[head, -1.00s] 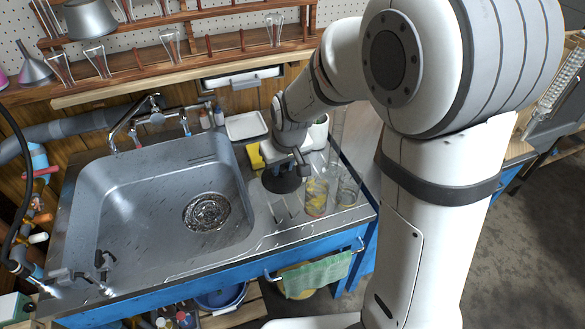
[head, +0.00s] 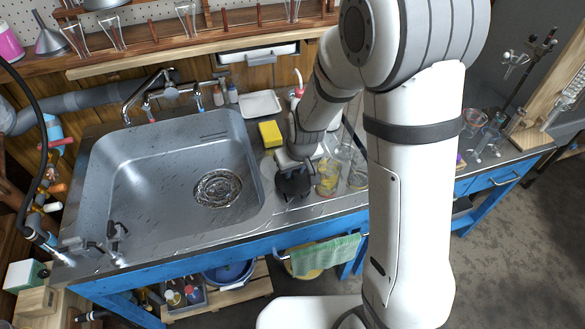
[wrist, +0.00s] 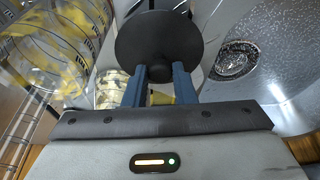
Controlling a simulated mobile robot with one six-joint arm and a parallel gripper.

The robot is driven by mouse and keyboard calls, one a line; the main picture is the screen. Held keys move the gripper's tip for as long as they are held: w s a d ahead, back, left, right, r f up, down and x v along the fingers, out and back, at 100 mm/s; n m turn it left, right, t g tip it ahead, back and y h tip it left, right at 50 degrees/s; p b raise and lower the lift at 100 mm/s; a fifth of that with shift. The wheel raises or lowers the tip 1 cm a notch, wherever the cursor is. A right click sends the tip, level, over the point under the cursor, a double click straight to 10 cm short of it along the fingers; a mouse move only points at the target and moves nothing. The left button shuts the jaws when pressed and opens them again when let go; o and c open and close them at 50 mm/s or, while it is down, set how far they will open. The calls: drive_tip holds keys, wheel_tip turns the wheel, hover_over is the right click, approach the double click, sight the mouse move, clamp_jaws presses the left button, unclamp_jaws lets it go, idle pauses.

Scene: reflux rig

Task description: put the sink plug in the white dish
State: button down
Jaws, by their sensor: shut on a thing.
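The sink plug is a black disc (head: 292,183) over the worktop right of the sink. My gripper (head: 288,162) is shut on it. In the wrist view the disc (wrist: 158,42) stands beyond my blue fingertips (wrist: 161,76), its broad face showing. The head view does not show clearly whether the plug touches the worktop. The white dish (head: 261,104), a shallow rectangular tray, sits at the back of the worktop behind the yellow sponge and looks empty.
The yellow sponge (head: 270,134) lies between plug and dish. Glass beakers (head: 328,178) with yellow contents or marks stand close right of the plug. The steel sink (head: 150,190) is open on the left. A tap (head: 150,95) rises behind it.

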drive_tip(key=c, duration=1.2)
unclamp_jaws()
drive_tip(key=shift+f, duration=0.1)
drive_tip(key=shift+r+p, duration=0.3)
drive_tip(key=v, duration=1.2)
drive_tip(key=s+d+r+m, duration=0.1)
drive_tip(key=s+d+r, duration=0.1)
drive_tip(key=s+d, duration=0.2)
drive_tip(key=s+d+r+m, duration=0.2)
drive_tip(key=s+d+r, duration=0.1)
drive_tip(key=s, duration=0.3)
drive_tip(key=s+d+r+m+h, duration=0.1)
drive_tip(key=s+d+r, duration=0.1)
drive_tip(key=s+d, duration=0.3)
drive_tip(key=shift+s+d+r+m+g+p, duration=0.15)
drive_tip(key=shift+r+m+g+p, duration=0.05)
drive_tip(key=shift+m+g+p, duration=0.15)
drive_tip(key=shift+s, duration=0.1)
drive_tip(key=shift+c, duration=1)
